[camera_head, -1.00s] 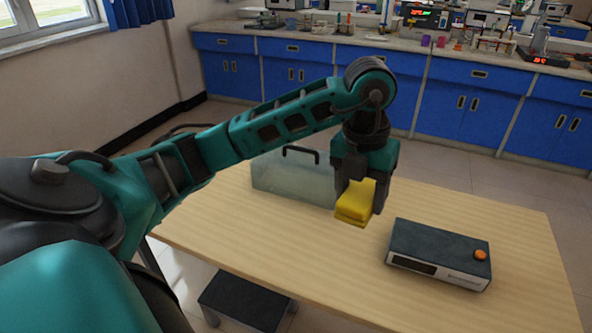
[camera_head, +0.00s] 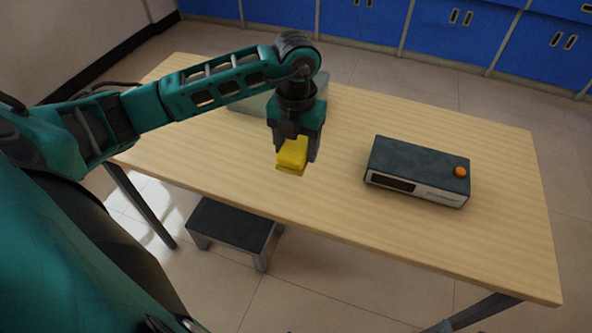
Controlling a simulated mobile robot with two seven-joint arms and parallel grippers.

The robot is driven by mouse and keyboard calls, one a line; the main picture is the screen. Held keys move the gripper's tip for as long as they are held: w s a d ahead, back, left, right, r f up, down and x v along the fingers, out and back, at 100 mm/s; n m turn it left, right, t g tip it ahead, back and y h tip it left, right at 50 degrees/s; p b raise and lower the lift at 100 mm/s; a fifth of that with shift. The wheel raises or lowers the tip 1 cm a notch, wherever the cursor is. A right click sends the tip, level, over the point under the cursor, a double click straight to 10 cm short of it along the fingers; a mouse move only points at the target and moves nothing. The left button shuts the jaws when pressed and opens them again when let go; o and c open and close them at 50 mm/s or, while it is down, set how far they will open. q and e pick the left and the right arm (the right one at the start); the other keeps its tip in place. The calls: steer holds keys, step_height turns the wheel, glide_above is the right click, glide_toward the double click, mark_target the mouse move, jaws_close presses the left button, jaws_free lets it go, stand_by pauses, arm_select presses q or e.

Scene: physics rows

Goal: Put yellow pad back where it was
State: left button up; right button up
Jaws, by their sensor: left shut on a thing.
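The yellow pad (camera_head: 292,154) is a small block between the fingers of my left gripper (camera_head: 297,150). The gripper points down and is shut on the pad. It holds the pad over the wooden table (camera_head: 330,205), left of the dark box with the orange button; the exact height above the table is hard to tell. My right gripper is not in view.
A dark-topped box with an orange button (camera_head: 417,170) stands on the right half of the table. A translucent case (camera_head: 252,105) stands behind my left arm, partly hidden. A low dark step stool (camera_head: 231,225) stands on the floor at the table's front. The front middle of the table is clear.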

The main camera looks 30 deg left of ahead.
mark_target(296, 144)
arm_select(q)
step_height(296, 144, down, 3)
steer(key=shift+f, duration=0.65)
steer(key=shift+f+b, duration=0.45)
steer(key=shift+f, duration=1.45)
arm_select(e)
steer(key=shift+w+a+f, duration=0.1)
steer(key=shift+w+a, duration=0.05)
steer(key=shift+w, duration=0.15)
arm_select(q)
steer(key=shift+f, duration=0.25)
steer(key=o, duration=0.9)
steer(key=shift+r, duration=0.1)
steer(key=shift+o, duration=0.2)
steer(key=shift+r, duration=0.25)
step_height(296, 144, up, 12)
steer(key=shift+f+p, duration=0.1)
steer(key=shift+p, duration=0.65)
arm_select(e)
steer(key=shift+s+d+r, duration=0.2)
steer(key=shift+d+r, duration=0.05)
